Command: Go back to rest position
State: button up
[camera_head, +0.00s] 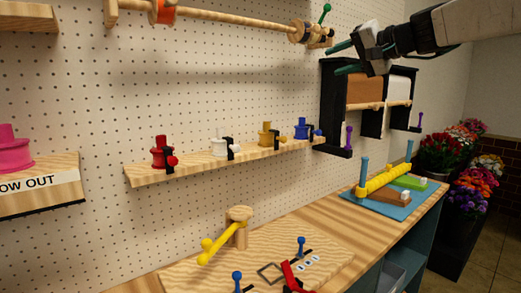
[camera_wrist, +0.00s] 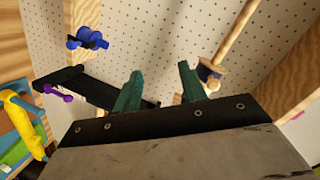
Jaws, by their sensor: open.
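My gripper (camera_head: 343,58) is at the upper right in the head view, in front of the pegboard and near the top of the black paper-roll rack. Its two green fingers stand apart with nothing between them. In the wrist view my gripper (camera_wrist: 160,85) also shows both green fingers spread, with the pegboard behind them.
A shelf (camera_head: 215,163) on the pegboard carries red, white, yellow and blue spools. A wooden rod (camera_head: 230,22) with an orange spool runs above. The black rack (camera_head: 333,105) stands close below my gripper. A blue mat (camera_head: 390,208) lies on the bench, with flowers (camera_head: 445,152) beyond.

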jog(key=s+f+n+g+h, duration=0.1)
jog(key=s+f+g+h, duration=0.45)
jog(key=s+f, duration=1.35)
jog(key=s+d+f+n+g+h, duration=0.1)
jog(key=s+d+f+g+h, duration=0.1)
jog(key=s+f, duration=0.6)
jog(key=s+d+f+n+g+h, duration=0.1)
jog(key=s+d+f+g+h, duration=0.1)
jog(key=s+f, duration=0.7)
jog(key=s+d+g, duration=0.1)
jog(key=s, duration=0.3)
jog(key=shift+s+n, duration=0.25)
jog(key=shift+n, duration=0.05)
